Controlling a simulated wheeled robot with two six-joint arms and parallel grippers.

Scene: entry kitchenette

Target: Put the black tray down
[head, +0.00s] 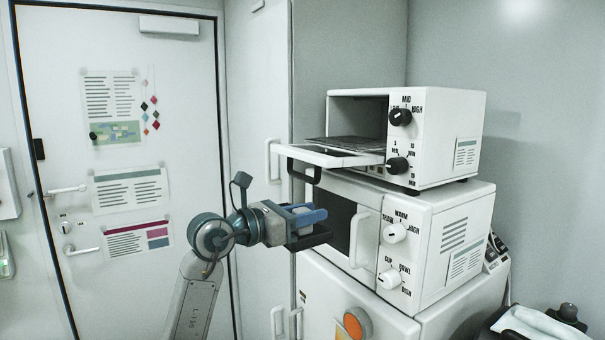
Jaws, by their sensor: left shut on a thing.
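My left gripper (308,217), with blue fingers, is raised in front of the microwave's dark door. It is shut on a dark, shallow piece with a low rim, which looks like the black tray (318,239). Only a small part of this tray shows, just under and beyond the fingers; the fingers hide the rest. It is in the air, and I cannot tell whether it touches the microwave front. My right gripper is not in view.
A white toaster oven (450,135) with its door (325,155) folded down stands on the white microwave (455,240). The open door juts out above my left gripper. A white cabinet (340,300) is below. A dark container (495,325) with white cloth is at lower right.

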